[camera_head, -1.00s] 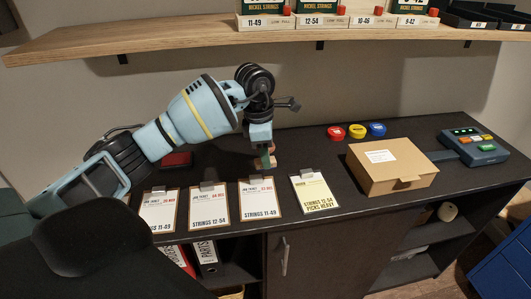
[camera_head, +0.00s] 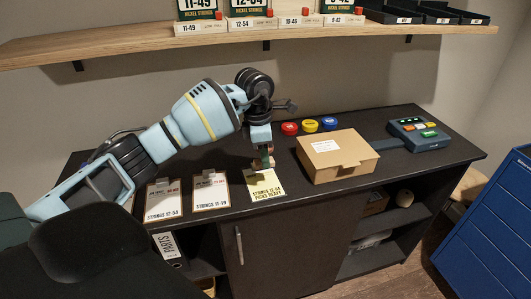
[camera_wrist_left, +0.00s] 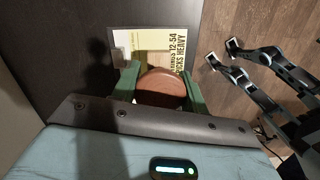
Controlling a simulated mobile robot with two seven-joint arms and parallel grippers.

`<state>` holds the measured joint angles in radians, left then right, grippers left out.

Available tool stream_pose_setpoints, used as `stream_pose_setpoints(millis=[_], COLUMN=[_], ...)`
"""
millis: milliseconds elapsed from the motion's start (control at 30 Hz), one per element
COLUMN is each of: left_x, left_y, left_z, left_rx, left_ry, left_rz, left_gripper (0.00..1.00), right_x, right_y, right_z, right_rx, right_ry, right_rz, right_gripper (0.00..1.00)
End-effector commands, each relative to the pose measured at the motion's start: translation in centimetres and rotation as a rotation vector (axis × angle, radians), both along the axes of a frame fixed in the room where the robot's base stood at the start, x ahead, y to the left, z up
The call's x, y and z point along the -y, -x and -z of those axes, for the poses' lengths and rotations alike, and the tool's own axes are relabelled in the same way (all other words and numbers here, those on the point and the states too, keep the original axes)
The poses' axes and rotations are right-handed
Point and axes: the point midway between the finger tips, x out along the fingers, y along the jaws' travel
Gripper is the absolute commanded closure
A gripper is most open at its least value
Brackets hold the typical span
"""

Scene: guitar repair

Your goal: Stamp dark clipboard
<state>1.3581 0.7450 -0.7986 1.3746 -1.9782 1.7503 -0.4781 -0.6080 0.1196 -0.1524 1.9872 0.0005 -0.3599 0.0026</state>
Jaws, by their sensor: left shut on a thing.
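My left gripper (camera_head: 263,162) is over the far end of this clipboard. It is shut on the stamp (camera_wrist_left: 162,88), whose round brown handle sits between the green fingers in the wrist view. The yellow sheet also shows just beyond the stamp there (camera_wrist_left: 155,40). The stamp's underside is hidden, so I cannot tell whether it touches the sheet. My right gripper is not recognisable in either view.
Brown clipboards with white sheets (camera_head: 210,192) lie left of the yellow one. A cardboard box (camera_head: 336,158) stands close on the right. Red, yellow and blue round pieces (camera_head: 310,126) and a device with buttons (camera_head: 418,133) are behind. A wooden shelf (camera_head: 130,43) hangs above.

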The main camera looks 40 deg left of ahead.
Motion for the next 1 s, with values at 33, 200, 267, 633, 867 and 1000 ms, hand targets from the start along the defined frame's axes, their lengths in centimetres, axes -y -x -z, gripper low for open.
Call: stream_pose_setpoints(millis=[33, 200, 267, 633, 867, 1000], left_x=[0.0, 0.0, 0.0, 0.0, 0.0, -0.1], left_y=[0.0, 0.0, 0.0, 0.1, 0.0, 0.0], left_z=[0.0, 0.1, 0.2, 2.8, 5.1, 5.9], left_rx=[0.001, 0.0, 0.0, -0.006, -0.004, -0.002], left_ry=[-0.001, 0.0, 0.0, 0.001, 0.0, 0.001], left_rz=[-0.001, -0.001, -0.001, -0.001, -0.001, -0.002], left_gripper=[0.71, 0.71, 0.71, 0.71, 0.71, 0.71], right_x=[0.0, -0.1, -0.1, -0.4, -0.4, -0.4], right_y=[0.0, 0.0, 0.1, 1.0, 1.5, 1.4], right_z=[0.0, 0.0, 0.1, 1.4, 2.4, 2.8], right_rx=[0.0, -0.001, -0.003, -0.03, -0.044, -0.045], right_ry=[0.0, -0.001, -0.003, -0.009, -0.01, -0.01], right_rz=[0.0, 0.001, 0.002, 0.01, 0.009, 0.008], right_gripper=[0.64, 0.64, 0.64, 0.64, 0.64, 0.64])
